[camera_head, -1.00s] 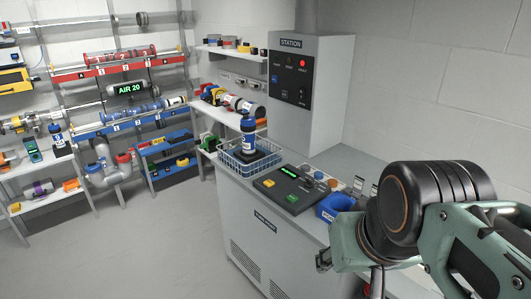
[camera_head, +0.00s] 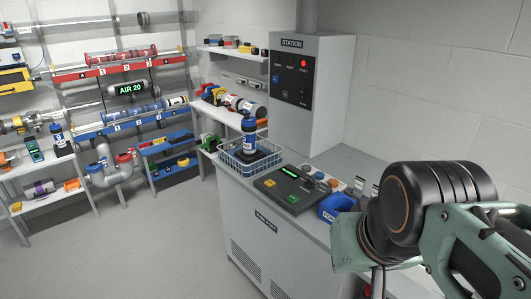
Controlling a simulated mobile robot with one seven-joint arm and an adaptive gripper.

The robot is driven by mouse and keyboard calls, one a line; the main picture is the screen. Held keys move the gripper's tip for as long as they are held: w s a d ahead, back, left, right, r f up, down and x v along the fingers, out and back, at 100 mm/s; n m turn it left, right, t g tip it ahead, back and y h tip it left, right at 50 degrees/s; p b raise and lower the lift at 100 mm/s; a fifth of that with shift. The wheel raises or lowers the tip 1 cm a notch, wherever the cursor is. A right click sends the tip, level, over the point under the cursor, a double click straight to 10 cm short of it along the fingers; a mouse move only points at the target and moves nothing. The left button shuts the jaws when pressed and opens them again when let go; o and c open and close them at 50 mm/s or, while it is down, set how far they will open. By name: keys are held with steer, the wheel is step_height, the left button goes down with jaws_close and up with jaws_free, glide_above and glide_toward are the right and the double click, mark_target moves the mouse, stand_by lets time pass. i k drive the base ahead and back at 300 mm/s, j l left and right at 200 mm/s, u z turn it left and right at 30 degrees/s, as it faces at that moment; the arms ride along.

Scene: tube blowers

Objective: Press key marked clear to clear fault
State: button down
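A grey cabinet labelled STATION (camera_head: 330,105) stands on the counter. Its dark panel has a lit red lamp (camera_head: 304,63), a blue key (camera_head: 275,79) and other small controls. On the counter in front lies a dark console (camera_head: 270,187) with a green display (camera_head: 290,172) and a green key (camera_head: 292,198). The lettering on the keys is too small to read, so I cannot tell which is marked clear. My gripper (camera_head: 346,246) is at the lower right, near the counter's front edge, apart from the console and panel. My arm hides most of it; its fingertips do not show clearly.
A wire basket (camera_head: 229,159) holding a blue-and-white canister (camera_head: 249,132) stands left of the console. A blue holder (camera_head: 336,205) and small knobs lie right of it. Racks of tubes line the left wall. The floor (camera_head: 165,250) left of the counter is clear.

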mark_target(270, 183)
steer(key=i+j+z, duration=0.15)
steer(key=z, duration=0.65)
steer(key=i+j+z, duration=0.1)
steer(key=j+z, duration=0.15)
steer(key=i+j+z, duration=0.1)
steer(key=j+z, duration=0.2)
steer(key=j, duration=0.15)
steer(key=j+z, duration=0.1)
steer(key=j, duration=0.3)
steer(key=i+j+z, duration=0.1)
steer(key=j, duration=0.3)
steer(key=i+j, duration=0.1)
steer(key=j, duration=0.6)
steer(key=i+j, duration=0.1)
steer(key=j, duration=0.6)
steer(key=k+l+z, duration=0.1)
steer(key=l+z, duration=0.15)
steer(key=k+l+z, duration=0.2)
steer(key=i+l, duration=0.05)
steer(key=i, duration=0.05)
